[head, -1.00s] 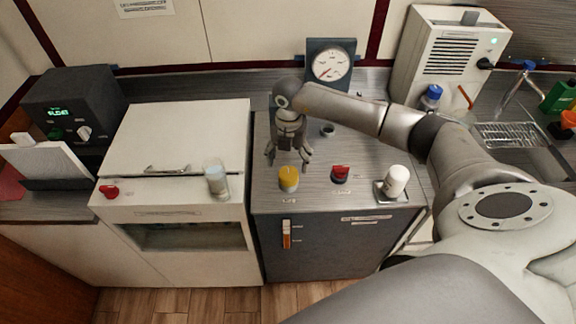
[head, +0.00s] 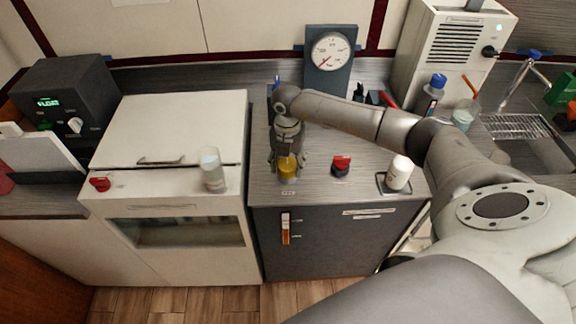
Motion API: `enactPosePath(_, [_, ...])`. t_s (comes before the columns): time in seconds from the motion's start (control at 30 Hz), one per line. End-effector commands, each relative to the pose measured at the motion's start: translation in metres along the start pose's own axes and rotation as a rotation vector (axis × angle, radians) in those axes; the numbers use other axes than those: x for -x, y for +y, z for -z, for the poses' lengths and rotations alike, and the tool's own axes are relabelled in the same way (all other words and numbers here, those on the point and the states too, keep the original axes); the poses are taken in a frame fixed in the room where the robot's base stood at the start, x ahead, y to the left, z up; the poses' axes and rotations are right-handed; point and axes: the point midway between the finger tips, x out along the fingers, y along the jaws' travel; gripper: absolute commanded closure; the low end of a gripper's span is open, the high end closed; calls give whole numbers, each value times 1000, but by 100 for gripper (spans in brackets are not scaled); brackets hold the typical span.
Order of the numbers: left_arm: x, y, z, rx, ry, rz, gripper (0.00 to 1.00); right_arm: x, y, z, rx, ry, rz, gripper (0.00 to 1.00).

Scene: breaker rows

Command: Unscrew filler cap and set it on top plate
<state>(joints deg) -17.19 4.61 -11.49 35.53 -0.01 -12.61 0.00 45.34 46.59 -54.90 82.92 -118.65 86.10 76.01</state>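The yellow filler cap (head: 287,170) sits near the front edge of the grey top plate (head: 315,185) of the dark cabinet. My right gripper (head: 287,172) points down at the cap, with its fingers around the cap's sides. The fingers look spread about the cap's width; whether they press on it cannot be seen. The far side of the cap is hidden by the gripper. My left gripper is not in view.
A red knob (head: 341,164) and a white bottle (head: 399,173) stand to the right of the cap on the plate. A pressure gauge (head: 331,52) stands behind. A glass (head: 212,170) stands on the white unit to the left.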

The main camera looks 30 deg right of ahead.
Motion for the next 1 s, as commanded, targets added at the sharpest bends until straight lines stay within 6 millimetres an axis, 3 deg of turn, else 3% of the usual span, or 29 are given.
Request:
enactPosePath(0.13, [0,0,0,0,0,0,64,0,0,0,0,0,0,69])
enactPosePath(0.27, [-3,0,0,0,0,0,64,-1,0,0,34,0,-1,69])
enactPosePath(1.0, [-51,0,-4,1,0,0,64,-3,0,0,923,-1,0,69])
